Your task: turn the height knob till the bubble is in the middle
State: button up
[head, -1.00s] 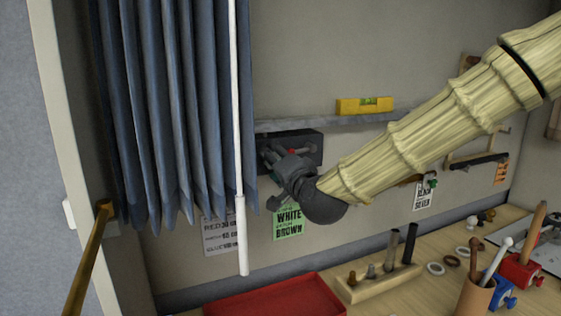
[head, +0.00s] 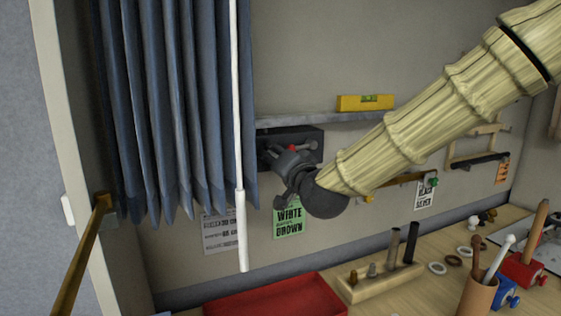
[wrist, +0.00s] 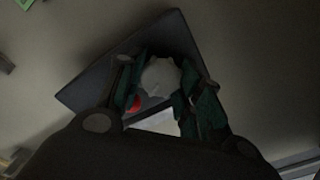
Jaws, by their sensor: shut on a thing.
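A yellow spirit level (head: 350,104) lies on a long grey rail (head: 330,120) on the wall in the head view. Its green vial (head: 369,98) shows, but the bubble's place in it is too small to tell. Below the rail's left end is a dark block (head: 312,136). My gripper (wrist: 160,88) is at the front of this block, shut on a pale grey round knob (wrist: 160,76), with one dark green finger on each side. In the head view my gripper (head: 285,165) hides the knob. A small red spot (wrist: 134,103) shows beside the fingers.
A blue curtain (head: 170,110) with a white rod (head: 241,220) hangs just left of my gripper. Below are a red tray (head: 270,300), a wooden peg block (head: 375,283) and a tool cup (head: 477,297) on the table. Signs hang on the wall.

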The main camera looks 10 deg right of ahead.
jog(key=shift+f, duration=0.1)
jog(key=o, duration=1)
jog(key=shift+o, duration=0.2)
jog(key=s+d, duration=0.2)
jog(key=s, duration=0.9)
jog(key=shift+s+d, duration=0.2)
jog(key=shift+s, duration=0.2)
